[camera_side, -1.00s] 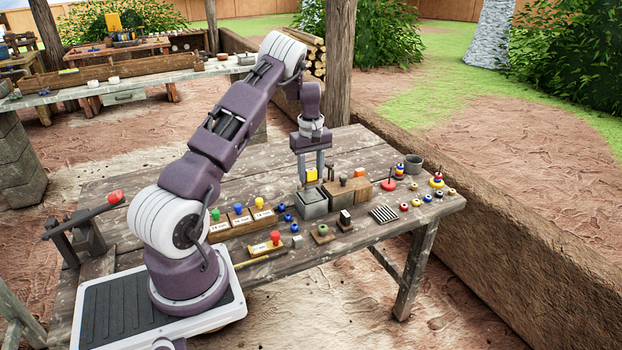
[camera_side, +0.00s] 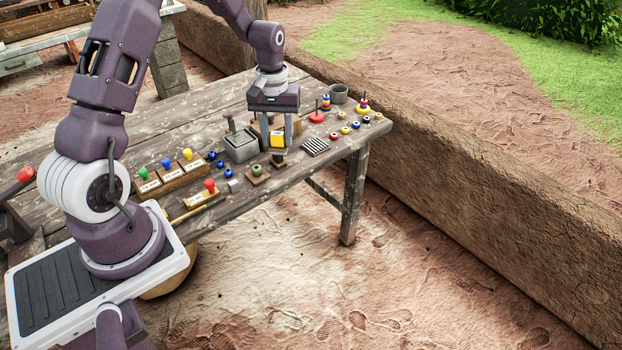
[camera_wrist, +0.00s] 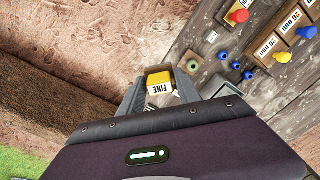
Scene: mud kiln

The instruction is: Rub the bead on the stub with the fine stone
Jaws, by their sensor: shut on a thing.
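My gripper (camera_side: 277,140) is shut on the yellow fine stone (camera_side: 277,138), held upright between the two fingers. Its FINE label shows in the wrist view (camera_wrist: 159,88). A green bead (camera_side: 257,168) sits on a square wooden base just left of the gripper. It also shows in the wrist view (camera_wrist: 193,64), right of the stone and apart from it. Whether a bead is under the stone is hidden.
A grey box (camera_side: 241,147) stands left of my gripper, with a wooden block (camera_side: 262,123) behind. A striped dark plate (camera_side: 315,146) lies to the right, with several beads beyond. Labelled wooden blocks with coloured knobs (camera_side: 172,175) and blue beads (camera_side: 212,156) are left.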

